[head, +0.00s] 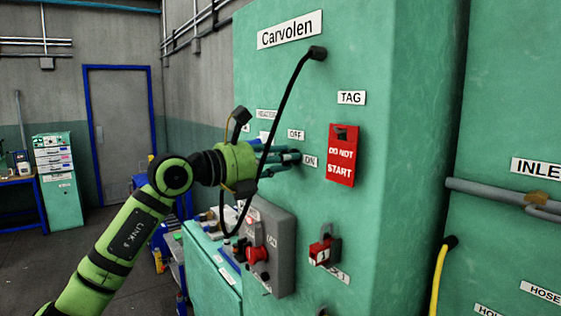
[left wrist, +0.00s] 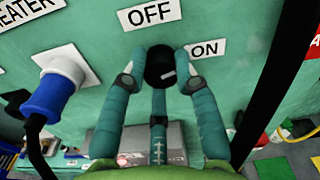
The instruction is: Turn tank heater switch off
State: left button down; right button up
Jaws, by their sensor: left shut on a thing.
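The tank heater switch is a round black knob (left wrist: 160,66) on the green machine panel, with a small white mark on its face. The OFF label (left wrist: 150,12) is above it and the ON label (left wrist: 205,49) is to its right. The white mark sits toward the knob's right side; its exact setting is hard to tell. My left gripper (left wrist: 160,80) is shut on the knob, with teal fingers on both sides. In the head view my left gripper (head: 292,157) reaches the panel beside the OFF and ON labels and hides the knob. My right gripper is not in view.
A blue plug (left wrist: 50,98) sits in a white socket left of the knob. A black cable (head: 285,105) hangs in front of the panel near my wrist. Below are a grey box with a red button (head: 257,255) and a red lock (head: 321,252). A red DO NOT START tag (head: 341,160) hangs right.

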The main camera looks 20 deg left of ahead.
pick_arm(q)
jog(key=shift+a+r+n+b, duration=0.15)
jog(key=shift+n+b, duration=0.45)
jog(key=shift+n, duration=3.15)
jog(key=shift+r+n+b, duration=0.2)
jog(key=shift+n+b, duration=0.35)
jog(key=shift+n, duration=3.2)
jog(key=c, duration=1)
grip_release()
jog(key=shift+w+a+f, duration=0.1)
jog(key=shift+f, duration=0.15)
jog(key=shift+f, duration=0.1)
